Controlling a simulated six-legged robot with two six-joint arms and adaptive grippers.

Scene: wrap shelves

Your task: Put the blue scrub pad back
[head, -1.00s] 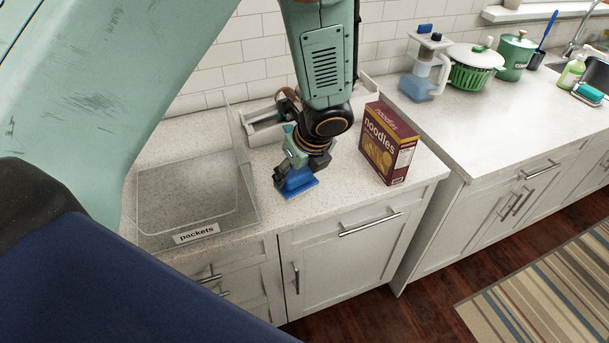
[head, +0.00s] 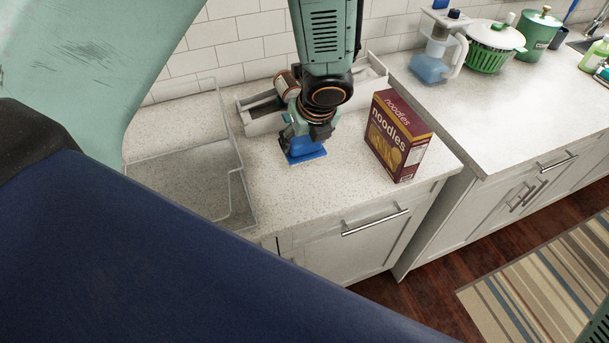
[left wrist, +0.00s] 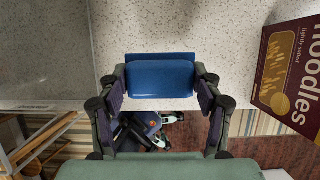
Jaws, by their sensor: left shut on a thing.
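My right gripper is not in view.
A noodles box (head: 397,137) stands right of the gripper. A clear bin (head: 190,180) stands to the left. A white tray (head: 262,123) and a small brown-lidded can (head: 287,84) are behind the gripper. A pitcher (head: 437,55) and green pots stand far right.

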